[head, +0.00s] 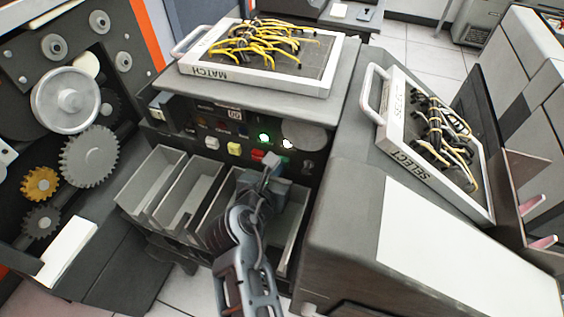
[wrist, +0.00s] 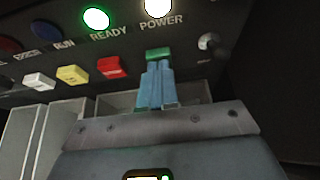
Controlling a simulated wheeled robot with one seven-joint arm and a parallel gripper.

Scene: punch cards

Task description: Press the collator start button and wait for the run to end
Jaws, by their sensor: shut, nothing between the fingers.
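The collator's control panel (head: 225,130) shows a row of buttons: white (wrist: 38,80), yellow (wrist: 72,75), red (wrist: 112,67) and green (wrist: 158,54). No start label is readable. My gripper (wrist: 156,68) is shut and empty, its fingertips at the lower edge of the green button in the wrist view; I cannot tell whether they touch it. In the head view my gripper (head: 271,160) is in front of the panel's right part. The READY lamp (wrist: 96,18) glows green and the POWER lamp (wrist: 157,8) glows white. The RUN lamp (wrist: 45,30) is dark.
Grey open bins (head: 153,178) stand below the panel, under my arm. A MATCH plugboard (head: 197,72) with yellow wires lies on top. A SELECT plugboard (head: 398,150) lies on the cabinet to the right. Exposed gears (head: 90,157) are at the left. A small knob (wrist: 208,42) is right of the green button.

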